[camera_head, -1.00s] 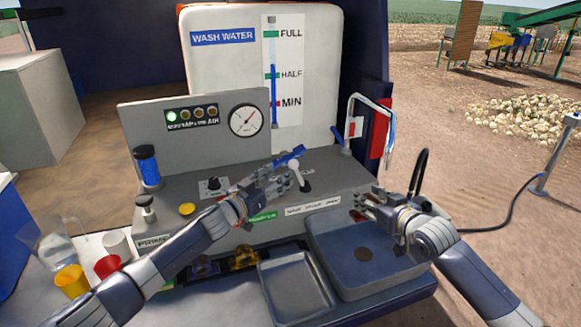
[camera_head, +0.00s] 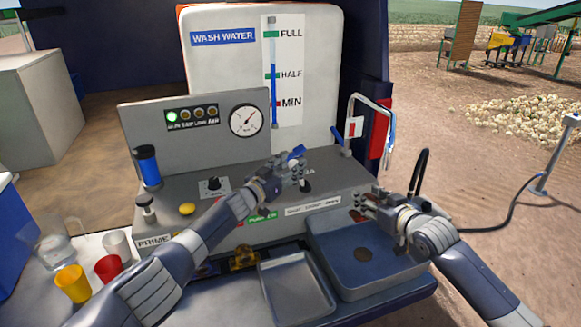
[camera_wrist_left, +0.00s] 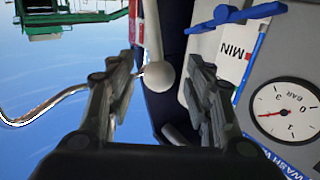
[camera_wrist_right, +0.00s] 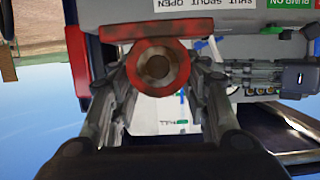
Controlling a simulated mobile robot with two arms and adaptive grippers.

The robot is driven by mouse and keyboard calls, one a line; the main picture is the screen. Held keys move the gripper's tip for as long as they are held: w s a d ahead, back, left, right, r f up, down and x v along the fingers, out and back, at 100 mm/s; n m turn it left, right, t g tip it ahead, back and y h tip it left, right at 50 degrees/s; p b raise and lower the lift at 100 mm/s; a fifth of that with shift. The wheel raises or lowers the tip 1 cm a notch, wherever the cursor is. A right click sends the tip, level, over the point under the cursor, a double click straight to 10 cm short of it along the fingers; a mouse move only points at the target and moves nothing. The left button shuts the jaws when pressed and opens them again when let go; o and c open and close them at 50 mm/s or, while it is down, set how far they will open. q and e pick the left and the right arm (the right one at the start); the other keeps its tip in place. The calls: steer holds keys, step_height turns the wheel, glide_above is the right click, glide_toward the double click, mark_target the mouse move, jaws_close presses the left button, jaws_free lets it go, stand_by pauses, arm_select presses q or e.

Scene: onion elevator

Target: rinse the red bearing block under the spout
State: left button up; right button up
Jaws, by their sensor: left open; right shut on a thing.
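The red bearing block (camera_head: 357,215) is held by my right gripper (camera_head: 366,204) above the sink's back left part. In the right wrist view the block (camera_wrist_right: 158,66) shows its round bore between the fingers. The metal spout (camera_head: 372,101) arches up behind the sink, its end above and behind my right gripper. My left gripper (camera_head: 299,170) is open at the lever on the console. In the left wrist view the lever's pale ball knob (camera_wrist_left: 160,75) lies between the spread fingers. I cannot tell whether they touch it. No water is visible at the spout.
The sink (camera_head: 345,285) has a dark drain (camera_head: 363,255). A grey tray (camera_head: 295,288) sits to its left. Yellow (camera_head: 72,284) and red (camera_head: 108,268) cups stand at the front left.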

arm_select(q)
steer(key=shift+w+d, duration=0.1)
stand_by(0.3)
jaws_close()
steer(key=shift+w+d+r+m+g+y, duration=0.15)
steer(key=shift+d+m+g+y, duration=0.1)
steer(key=shift+d+y, duration=0.1)
steer(key=shift+w+d+r+m+g+y, duration=0.1)
steer(key=shift+d+r+m+g+y, duration=0.05)
steer(key=shift+d+m+g+y, duration=0.15)
jaws_free()
steer(key=shift+r, duration=0.1)
stand_by(0.4)
